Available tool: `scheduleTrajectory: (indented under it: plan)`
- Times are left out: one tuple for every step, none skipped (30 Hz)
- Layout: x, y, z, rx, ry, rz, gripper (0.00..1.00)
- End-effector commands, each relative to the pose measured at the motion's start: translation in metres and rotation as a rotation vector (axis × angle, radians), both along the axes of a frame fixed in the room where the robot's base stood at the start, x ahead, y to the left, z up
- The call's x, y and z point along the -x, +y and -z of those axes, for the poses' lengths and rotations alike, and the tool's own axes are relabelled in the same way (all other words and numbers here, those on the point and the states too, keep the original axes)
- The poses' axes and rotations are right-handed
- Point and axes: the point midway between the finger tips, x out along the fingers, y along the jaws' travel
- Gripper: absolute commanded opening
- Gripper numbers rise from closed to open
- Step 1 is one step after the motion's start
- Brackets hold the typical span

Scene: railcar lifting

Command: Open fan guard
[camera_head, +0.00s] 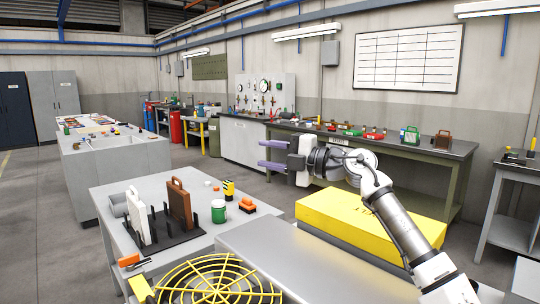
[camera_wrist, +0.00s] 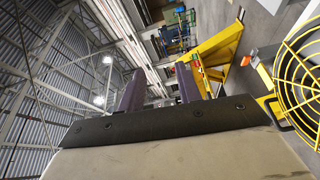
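The fan guard (camera_head: 215,284), a round yellow wire grille, lies at the bottom edge of the head view and is cut off there. A yellow handle or latch piece (camera_head: 141,289) sits at its left side. In the wrist view part of the fan guard (camera_wrist: 303,75) shows at the right edge, with a yellow bracket (camera_wrist: 272,108) beside it. My gripper (camera_head: 264,155) is raised well above and to the right of the guard, its purple fingers pointing left. The fingers are apart with nothing between them, as the wrist view (camera_wrist: 160,84) also shows.
A yellow box (camera_head: 370,214) lies below my arm. A workbench (camera_head: 455,148) stands along the back wall. The floor at left is clear.

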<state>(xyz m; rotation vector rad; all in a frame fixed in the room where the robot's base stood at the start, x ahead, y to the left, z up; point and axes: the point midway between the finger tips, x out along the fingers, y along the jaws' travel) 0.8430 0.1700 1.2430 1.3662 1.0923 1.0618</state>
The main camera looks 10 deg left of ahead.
Motion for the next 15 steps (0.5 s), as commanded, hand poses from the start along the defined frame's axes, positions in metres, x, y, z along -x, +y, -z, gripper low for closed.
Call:
scheduleTrajectory:
  plan:
    - [0.000, 0.000, 0.000, 0.000, 0.000, 0.000, 0.34]
    - [0.000, 0.000, 0.000, 0.000, 0.000, 0.000, 0.34]
    - [0.000, 0.000, 0.000, 0.000, 0.000, 0.000, 0.34]
    - [0.000, 0.000, 0.000, 0.000, 0.000, 0.000, 0.34]
    - [0.000, -0.001, 0.000, 0.000, 0.000, 0.000, 0.34]
    - [0.000, -0.003, 0.000, 0.000, 0.000, 0.001, 0.34]
    - [0.001, -0.005, 0.000, 0.000, 0.000, 0.001, 0.34]
    - [0.001, -0.008, 0.000, 0.000, 0.001, 0.002, 0.34]
    - [0.002, -0.013, 0.000, -0.001, 0.001, 0.002, 0.34]
    - [0.003, -0.018, 0.000, -0.001, 0.001, 0.002, 0.34]
    - [0.004, -0.023, 0.001, -0.001, 0.001, 0.003, 0.34]
    - [0.005, -0.031, 0.001, -0.001, 0.001, 0.004, 0.34]
    - [0.006, -0.038, 0.001, -0.001, 0.001, 0.004, 0.34]
    - [0.007, -0.045, 0.001, -0.002, 0.001, 0.005, 0.34]
    - [0.009, -0.054, 0.001, -0.002, 0.001, 0.005, 0.34]
